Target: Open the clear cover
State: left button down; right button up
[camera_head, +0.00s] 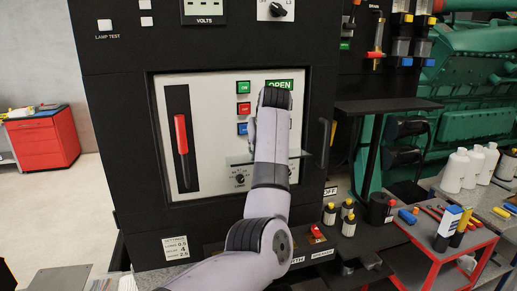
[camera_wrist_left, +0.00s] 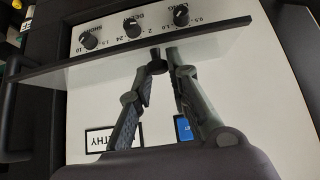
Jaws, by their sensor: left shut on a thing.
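The clear cover (camera_head: 238,160) shows in the head view as a thin see-through sheet, almost edge-on, standing out from the white control panel (camera_head: 215,100). In the left wrist view the cover (camera_wrist_left: 212,35) is a long slanting strip across the top, with knobs (camera_wrist_left: 134,29) beyond it. My left gripper (camera_wrist_left: 163,53) has its fingertips close together at the cover's edge, shut on it.
A red-handled lever (camera_head: 181,135) is left of the cover. A vertical black handle (camera_head: 324,140) and a dark shelf (camera_head: 388,105) are to the right. Bottles and a red tool cart (camera_head: 440,255) stand lower right. A red cabinet (camera_head: 43,138) is far left.

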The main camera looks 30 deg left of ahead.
pick_arm(q)
jog(key=c, duration=1.9)
grip_release()
jog(key=shift+f, duration=0.5)
jog(key=o, duration=0.4)
jog(key=shift+w+a, duration=0.2)
jog(key=shift+a, duration=0.05)
jog(key=v, duration=1.2)
jog(key=shift+d+r, duration=0.1)
jog(key=shift+r, duration=0.15)
